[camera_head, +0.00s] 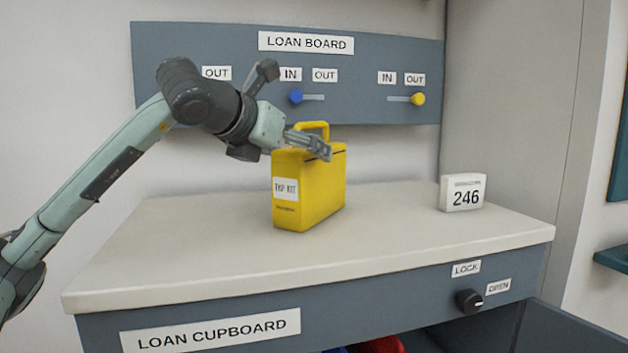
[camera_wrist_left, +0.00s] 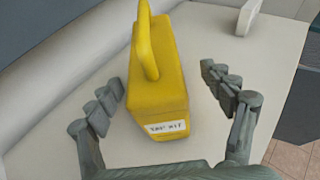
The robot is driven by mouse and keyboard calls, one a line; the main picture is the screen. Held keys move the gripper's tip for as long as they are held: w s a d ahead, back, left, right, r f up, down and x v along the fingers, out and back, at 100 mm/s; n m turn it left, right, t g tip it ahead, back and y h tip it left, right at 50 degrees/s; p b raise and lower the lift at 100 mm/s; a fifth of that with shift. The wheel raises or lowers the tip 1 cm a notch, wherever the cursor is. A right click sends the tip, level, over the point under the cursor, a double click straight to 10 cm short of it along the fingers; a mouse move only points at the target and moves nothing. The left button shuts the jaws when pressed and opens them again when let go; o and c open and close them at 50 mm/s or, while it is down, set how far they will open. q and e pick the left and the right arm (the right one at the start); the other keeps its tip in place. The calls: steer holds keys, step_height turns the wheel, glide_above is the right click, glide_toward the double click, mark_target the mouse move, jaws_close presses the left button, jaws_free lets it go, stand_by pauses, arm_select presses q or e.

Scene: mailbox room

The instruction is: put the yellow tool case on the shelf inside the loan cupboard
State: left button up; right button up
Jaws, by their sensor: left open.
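The yellow tool case (camera_head: 322,188), labelled "TAP KIT", stands upright on the cupboard's pale top, its handle up. My left gripper (camera_head: 308,143) is at the upper part of the case. In the left wrist view the yellow case (camera_wrist_left: 158,75) lies between the spread fingers of my left gripper (camera_wrist_left: 165,105), which is open, with a gap on both sides. The loan cupboard (camera_head: 420,304) is under the top. Its dark opening shows at the bottom edge, with a red thing (camera_head: 383,345) and a blue thing inside. The shelf inside cannot be made out. My right gripper is not in view.
The loan board (camera_head: 350,65) with blue and yellow sliders is on the wall behind. A white block reading "246" (camera_head: 462,193) stands at the top's right. A knob (camera_head: 468,301) points towards OPEN. A dark panel (camera_head: 565,330), seemingly the open door, juts out at lower right.

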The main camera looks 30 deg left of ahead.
arm_select(q)
steer(key=x, duration=0.4)
steer(key=shift+w+a+p, duration=0.3)
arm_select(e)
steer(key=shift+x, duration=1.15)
arm_select(q)
steer(key=c, duration=1.2)
jaws_close()
steer(key=shift+r, duration=0.1)
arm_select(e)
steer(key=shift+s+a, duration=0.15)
